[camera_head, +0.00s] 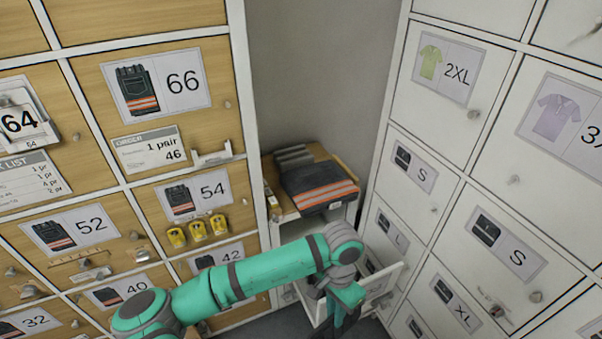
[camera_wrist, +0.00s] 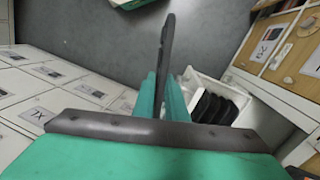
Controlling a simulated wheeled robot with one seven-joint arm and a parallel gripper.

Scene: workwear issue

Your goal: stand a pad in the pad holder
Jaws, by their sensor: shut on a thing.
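My gripper (camera_wrist: 160,90) is shut on a thin dark pad (camera_wrist: 167,45), seen edge-on between the teal fingers and reaching past their tips in the wrist view. In the head view my gripper (camera_head: 342,312) points down over an open white drawer (camera_head: 384,284). The drawer also shows in the wrist view (camera_wrist: 241,92), to the right of the fingers, with several black pads (camera_wrist: 212,106) standing in a row inside. I cannot tell for sure which part is the pad holder. My arm hides part of the drawer in the head view.
Folded dark trousers with orange bands (camera_head: 318,186) lie on a wooden top (camera_head: 268,172) above the drawer. Wooden-fronted lockers (camera_head: 190,125) stand on the left, white ones (camera_head: 425,150) on the right. Grey floor (camera_wrist: 215,40) is open beyond the gripper.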

